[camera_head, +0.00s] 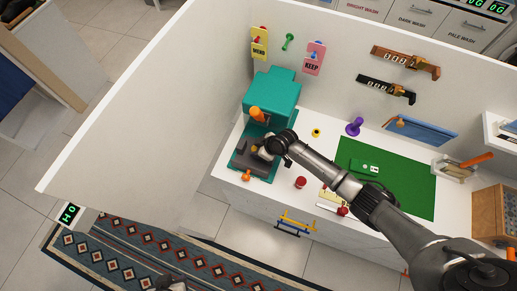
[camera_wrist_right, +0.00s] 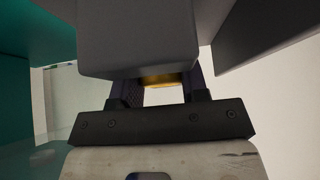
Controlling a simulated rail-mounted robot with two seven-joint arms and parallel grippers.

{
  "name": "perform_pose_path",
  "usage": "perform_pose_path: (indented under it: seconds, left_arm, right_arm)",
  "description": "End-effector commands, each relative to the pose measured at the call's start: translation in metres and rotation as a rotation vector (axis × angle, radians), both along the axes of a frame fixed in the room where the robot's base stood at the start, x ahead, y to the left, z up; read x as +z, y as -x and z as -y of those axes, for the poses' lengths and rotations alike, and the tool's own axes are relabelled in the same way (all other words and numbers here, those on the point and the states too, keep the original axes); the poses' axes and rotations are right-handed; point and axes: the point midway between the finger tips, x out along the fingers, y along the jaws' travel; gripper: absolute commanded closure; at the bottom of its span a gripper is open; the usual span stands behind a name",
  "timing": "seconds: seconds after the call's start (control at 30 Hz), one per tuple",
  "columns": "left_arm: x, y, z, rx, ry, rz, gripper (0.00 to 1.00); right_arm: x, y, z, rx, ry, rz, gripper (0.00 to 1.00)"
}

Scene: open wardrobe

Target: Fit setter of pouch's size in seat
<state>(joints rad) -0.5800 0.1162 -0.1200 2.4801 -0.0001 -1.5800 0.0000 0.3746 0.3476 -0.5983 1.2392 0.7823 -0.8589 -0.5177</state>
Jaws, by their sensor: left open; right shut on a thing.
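The teal press (camera_head: 272,96) stands at the left end of the white counter, with an orange handle (camera_head: 258,114) on its front. My right gripper (camera_wrist_right: 160,92) reaches into the press's lower opening. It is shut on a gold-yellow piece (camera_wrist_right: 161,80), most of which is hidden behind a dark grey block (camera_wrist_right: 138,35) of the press. The seat is hidden, and I cannot tell whether the piece touches it. A green item with pale marks (camera_head: 368,168), possibly the pouch, lies on the green mat (camera_head: 415,188). My left gripper (camera_head: 170,284) is open at the bottom edge, far from the press.
A yellow ring-like piece (camera_head: 316,132), a purple piece (camera_head: 355,127) and a red piece (camera_head: 300,182) stand on the counter. Tags (camera_head: 260,44) and gauges (camera_head: 405,62) hang on the back panel. A tall side panel (camera_head: 150,100) bounds the left.

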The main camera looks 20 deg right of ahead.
Motion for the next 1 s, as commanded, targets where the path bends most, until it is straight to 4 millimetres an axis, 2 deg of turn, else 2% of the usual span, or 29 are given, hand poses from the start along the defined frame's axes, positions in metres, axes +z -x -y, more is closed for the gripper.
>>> perform_pose_path:
  seconds: [0.17, 0.2, 0.47, 0.77, 1.0]
  left_arm:
    - [-0.005, 0.0, -0.002, -0.005, -0.007, 0.0, 0.57]
    - [-0.004, 0.0, -0.002, -0.006, -0.008, -0.001, 0.57]
    - [-0.003, 0.0, -0.003, -0.006, -0.01, -0.001, 0.57]
    - [-0.003, 0.0, -0.001, -0.002, -0.003, -0.001, 0.57]
    - [0.001, 0.0, 0.001, 0.002, 0.004, -0.001, 0.57]
  right_arm:
    - [-0.005, 0.0, 0.0, 0.0, -0.001, 0.001, 0.87]
    - [-0.004, 0.0, 0.0, 0.0, -0.001, 0.001, 0.55]
    - [-0.004, 0.0, 0.0, 0.0, -0.001, 0.001, 0.3]
    - [-0.002, 0.001, 0.001, 0.0, 0.0, 0.0, 0.29]
    - [0.021, 0.011, 0.012, 0.002, 0.0, 0.003, 0.29]
